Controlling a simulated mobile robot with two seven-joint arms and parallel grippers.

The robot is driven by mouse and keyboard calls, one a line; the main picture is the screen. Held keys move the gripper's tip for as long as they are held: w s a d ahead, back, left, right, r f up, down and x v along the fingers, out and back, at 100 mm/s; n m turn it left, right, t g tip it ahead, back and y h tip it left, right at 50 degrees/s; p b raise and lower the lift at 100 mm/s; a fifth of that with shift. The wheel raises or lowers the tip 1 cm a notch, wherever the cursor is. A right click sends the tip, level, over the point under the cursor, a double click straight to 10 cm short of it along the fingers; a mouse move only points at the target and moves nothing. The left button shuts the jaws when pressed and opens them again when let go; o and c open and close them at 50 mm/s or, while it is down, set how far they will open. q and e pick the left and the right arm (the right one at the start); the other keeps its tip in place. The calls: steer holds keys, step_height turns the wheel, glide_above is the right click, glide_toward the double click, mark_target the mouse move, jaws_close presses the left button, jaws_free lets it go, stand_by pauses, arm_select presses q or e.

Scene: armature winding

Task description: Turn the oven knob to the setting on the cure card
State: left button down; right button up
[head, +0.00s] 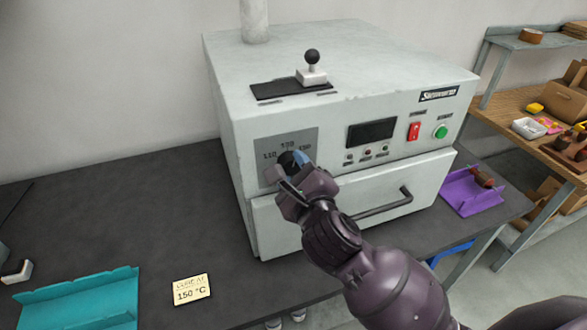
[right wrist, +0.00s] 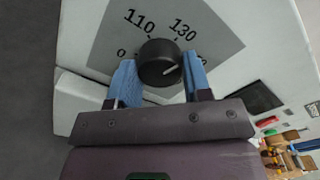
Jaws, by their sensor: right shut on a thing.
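The oven (head: 350,95) is a pale grey box on a dark table. Its black round knob (right wrist: 160,63) sits on a grey dial plate (head: 272,143) marked 0, 110, 130 and a further number partly covered by a finger. The knob's white pointer line points to the right in the right wrist view, toward that covered number. My right gripper (head: 292,165) has its blue fingers on both sides of the knob, shut on it; it also shows in the right wrist view (right wrist: 160,82). The yellow cure card (head: 192,290) lies on the table and reads 150 °C.
A teal tray (head: 80,300) is at the front left, and a purple tray (head: 470,196) stands right of the oven. A wooden shelf (head: 510,110) holds parts at the right. The table's left middle is clear.

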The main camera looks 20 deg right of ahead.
steer(key=m, duration=0.4)
steer(key=shift+m, duration=0.4)
steer(key=m, duration=0.4)
steer(key=shift+m, duration=0.3)
steer(key=o, duration=0.9)
steer(key=s+b, duration=0.1)
steer(key=s, duration=1)
steer(key=shift+d+b, duration=0.2)
steer(key=shift+b, duration=0.2)
steer(key=shift+w, duration=0.1)
